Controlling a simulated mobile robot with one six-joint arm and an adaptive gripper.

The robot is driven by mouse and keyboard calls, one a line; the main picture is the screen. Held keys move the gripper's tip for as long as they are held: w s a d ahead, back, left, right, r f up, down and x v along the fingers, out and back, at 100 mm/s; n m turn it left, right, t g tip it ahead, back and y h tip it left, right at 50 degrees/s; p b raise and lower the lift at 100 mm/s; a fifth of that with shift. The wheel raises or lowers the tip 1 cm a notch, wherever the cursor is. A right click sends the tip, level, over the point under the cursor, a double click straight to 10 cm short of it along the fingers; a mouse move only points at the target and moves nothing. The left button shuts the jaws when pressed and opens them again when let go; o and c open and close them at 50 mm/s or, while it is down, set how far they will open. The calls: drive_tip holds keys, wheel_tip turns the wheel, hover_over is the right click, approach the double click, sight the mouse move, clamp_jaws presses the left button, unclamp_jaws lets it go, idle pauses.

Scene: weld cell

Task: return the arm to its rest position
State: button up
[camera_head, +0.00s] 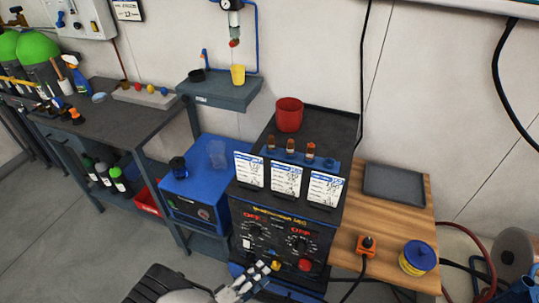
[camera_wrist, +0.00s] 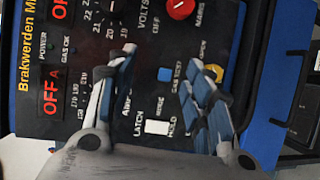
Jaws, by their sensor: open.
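My gripper (camera_head: 244,284) shows at the bottom of the head view, in front of the welding machine's control panel. In the wrist view my gripper (camera_wrist: 158,95) has its two fingers spread apart with nothing held between them. The welding machine (camera_head: 275,215) stands beyond the fingers, its panel showing red OFF displays, knobs and switches. In the wrist view the machine's panel (camera_wrist: 160,55) fills most of the picture, turned on its side. A white switch (camera_wrist: 157,127) and a blue button (camera_wrist: 165,74) show between the fingers. I cannot tell whether a fingertip touches the panel.
Three cards (camera_head: 285,178) stand on the machine's front top edge, with a red cup (camera_head: 289,114) behind. A wooden table (camera_head: 390,224) at right bears a grey tray (camera_head: 394,184) and a yellow-blue spool (camera_head: 418,258). A blue box (camera_head: 194,190) stands at left. Cables hang at right.

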drive_tip(key=d+r+m+g+y, duration=0.1)
drive_tip(key=d+r+m+g, duration=0.4)
drive_tip(key=r, duration=0.8)
drive_tip(key=d+r+m+g+y, duration=0.2)
drive_tip(key=d+r+g, duration=0.4)
drive_tip(key=r, duration=0.7)
drive_tip(key=s+d+r+m+t+y, duration=0.1)
drive_tip(key=s+d+r+t+y, duration=0.1)
drive_tip(key=s+r, duration=0.4)
drive_tip(key=s+d+r+m+t+y, duration=0.1)
drive_tip(key=s+d+r+t+y, duration=0.1)
drive_tip(key=s+d+r+y, duration=0.2)
drive_tip(key=s+r+y, duration=0.3)
drive_tip(key=r, duration=0.2)
drive_tip(key=shift+s+d, duration=0.3)
drive_tip(key=shift+d, duration=0.05)
drive_tip(key=shift+o, duration=0.5)
